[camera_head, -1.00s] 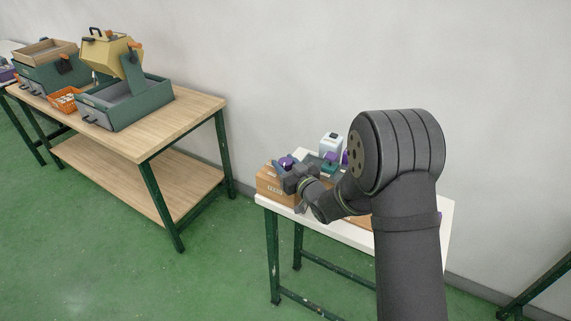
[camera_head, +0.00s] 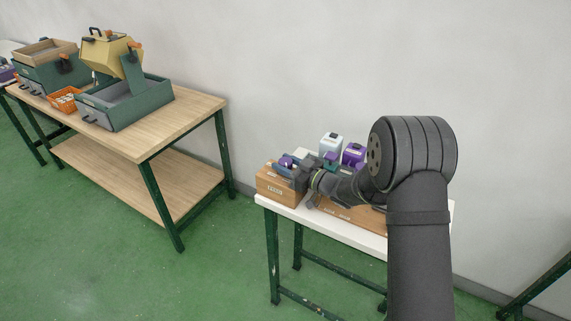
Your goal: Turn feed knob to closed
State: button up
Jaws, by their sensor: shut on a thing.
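A brown box (camera_head: 278,190) with a pale label on its front stands at the left end of the white table. A small purple knob (camera_head: 287,161) is on top of it, partly hidden by my gripper. My gripper (camera_head: 291,168) reaches in from the right, low over the box top, and is shut on the knob. The fingertips are small and dark here, so the knob's exact angle and any open or closed marking cannot be made out.
A white-topped container (camera_head: 331,143) and a purple one (camera_head: 353,155) stand behind my arm on the white table (camera_head: 345,232). A brown board or box (camera_head: 350,215) lies under my forearm. A wooden bench (camera_head: 180,130) with green and yellow machines stands at left.

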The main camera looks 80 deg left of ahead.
jog(key=shift+r, duration=0.15)
jog(key=o, duration=1)
jog(key=shift+c, duration=0.2)
jog(key=v, duration=1.2)
